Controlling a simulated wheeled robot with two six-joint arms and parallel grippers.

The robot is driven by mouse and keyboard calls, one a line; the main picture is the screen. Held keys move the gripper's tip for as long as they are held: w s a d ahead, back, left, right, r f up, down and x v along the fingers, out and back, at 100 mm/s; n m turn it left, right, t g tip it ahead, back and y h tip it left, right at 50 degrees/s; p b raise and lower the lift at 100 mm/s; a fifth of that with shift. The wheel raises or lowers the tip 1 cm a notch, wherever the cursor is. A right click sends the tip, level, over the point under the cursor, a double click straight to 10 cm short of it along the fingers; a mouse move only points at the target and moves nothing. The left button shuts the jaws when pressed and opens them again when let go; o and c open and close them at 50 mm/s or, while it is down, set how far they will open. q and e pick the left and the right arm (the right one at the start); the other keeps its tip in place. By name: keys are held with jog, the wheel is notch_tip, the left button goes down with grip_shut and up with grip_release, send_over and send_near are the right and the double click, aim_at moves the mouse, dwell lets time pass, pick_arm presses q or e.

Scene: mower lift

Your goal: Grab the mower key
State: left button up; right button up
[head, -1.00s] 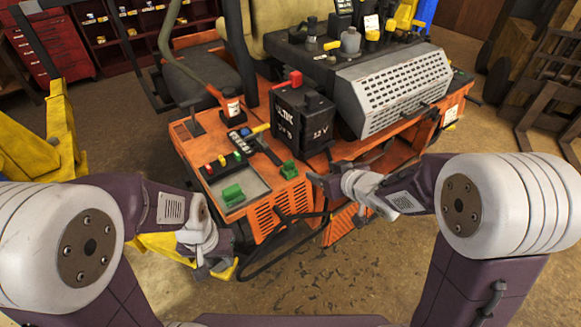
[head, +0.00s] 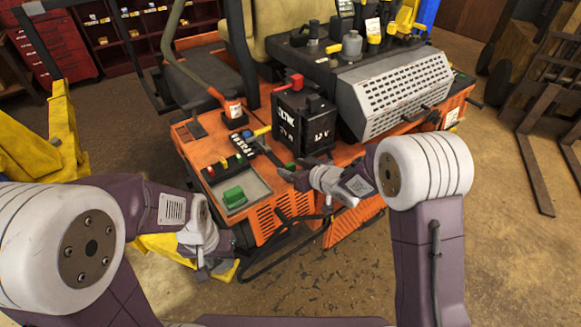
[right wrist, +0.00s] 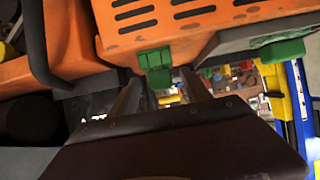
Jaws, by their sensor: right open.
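No plainly recognisable key shows; I cannot tell whether one of the small green parts on the orange mower (head: 205,158) is the mower key. A green piece (right wrist: 155,62) on the mower's orange panel shows in the right wrist view, just beyond my right gripper (right wrist: 160,92). Those fingers are apart, with nothing held between them. Another green block (head: 234,196) sits in the grey tray. My left gripper (head: 208,262) hangs low beside the mower's front left; its finger opening is unclear.
A black 12 V battery (head: 303,120) with a red cap stands on the mower deck. A perforated grey cover (head: 400,92) is behind it. A black cable (head: 275,262) loops below the front. Yellow lift parts (head: 62,140) stand at left.

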jog(key=shift+w+a, duration=0.1)
jog(key=c, duration=0.9)
grip_shut()
notch_tip(320, 180, up, 5)
jog(key=shift+f+p, duration=0.1)
jog(key=shift+p, duration=0.3)
jog(key=d+r+p, duration=0.3)
jog(key=d+r, duration=0.3)
jog(key=d, duration=0.5)
jog(key=shift+s+d+r, duration=0.15)
jog(key=shift+s+d, duration=0.2)
jog(key=shift+s, duration=0.1)
